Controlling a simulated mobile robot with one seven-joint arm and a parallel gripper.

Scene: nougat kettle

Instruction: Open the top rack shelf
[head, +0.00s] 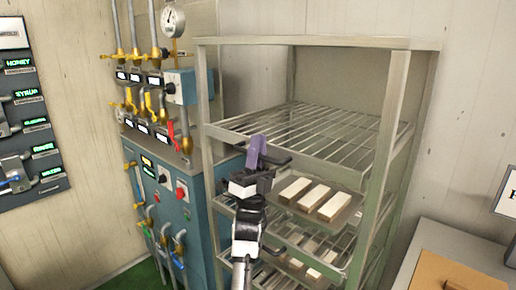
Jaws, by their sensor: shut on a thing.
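The rack (398,95) is a tall metal frame with several levels. Its top rack shelf (325,132) is a bare wire grid, tilted in the picture by the view from above. My gripper (262,160) is at the middle of this shelf's front edge, shut on the shelf there. A small purple piece (256,147) stands up at the gripper; I cannot tell whether it belongs to the shelf or to the gripper. My gripper and wrist hide part of the front edge and of the levels below.
Below the top shelf, a tray (346,217) holds pale bars (313,198), with more bars on lower levels. A blue machine (172,200) with pipes and valves stands close on the left. A counter (430,240) with a brown board (460,274) is at the lower right.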

